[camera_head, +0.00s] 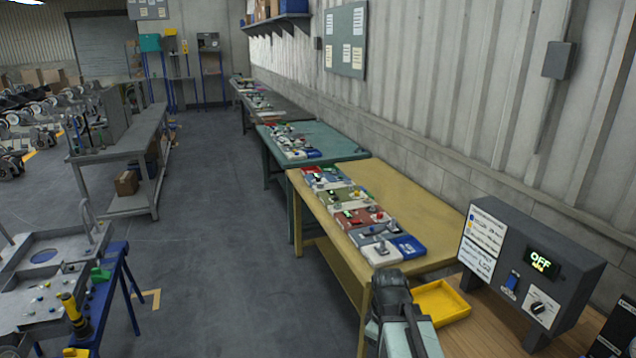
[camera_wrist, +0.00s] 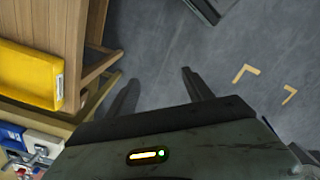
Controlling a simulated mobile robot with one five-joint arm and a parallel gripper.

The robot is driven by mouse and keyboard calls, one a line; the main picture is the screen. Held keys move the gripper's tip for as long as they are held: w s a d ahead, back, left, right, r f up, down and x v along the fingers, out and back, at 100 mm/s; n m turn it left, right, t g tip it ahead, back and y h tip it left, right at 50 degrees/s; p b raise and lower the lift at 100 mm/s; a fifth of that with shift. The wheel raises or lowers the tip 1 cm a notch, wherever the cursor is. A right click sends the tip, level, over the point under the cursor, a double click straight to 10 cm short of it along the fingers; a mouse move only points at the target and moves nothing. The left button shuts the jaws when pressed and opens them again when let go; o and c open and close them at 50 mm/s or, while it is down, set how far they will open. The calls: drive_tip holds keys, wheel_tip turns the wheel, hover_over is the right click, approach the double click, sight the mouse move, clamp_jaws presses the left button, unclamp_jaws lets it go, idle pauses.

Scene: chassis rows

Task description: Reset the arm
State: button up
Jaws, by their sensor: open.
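My gripper (camera_wrist: 160,88) shows in the wrist view with its two dark fingers apart. Nothing is between them, and grey floor lies beyond. A small orange and green light shows on its dark housing. In the head view my arm rises at the bottom, right of centre, in front of the yellow table (camera_head: 430,205) and beside the yellow tray (camera_head: 441,301). The fingertips cannot be made out there. The tray also shows at the left of the wrist view (camera_wrist: 28,75).
Tables with panels of parts line the right wall. A blue-legged stand with a metal chassis (camera_head: 45,285) is at the left. The floor aisle between is clear.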

drive_tip(key=m, duration=0.3)
drive_tip(key=s+a+m, duration=0.1)
drive_tip(key=m, duration=0.3)
drive_tip(key=a+m, duration=0.1)
drive_tip(key=m, duration=0.2)
drive_tip(key=shift+s, duration=0.15)
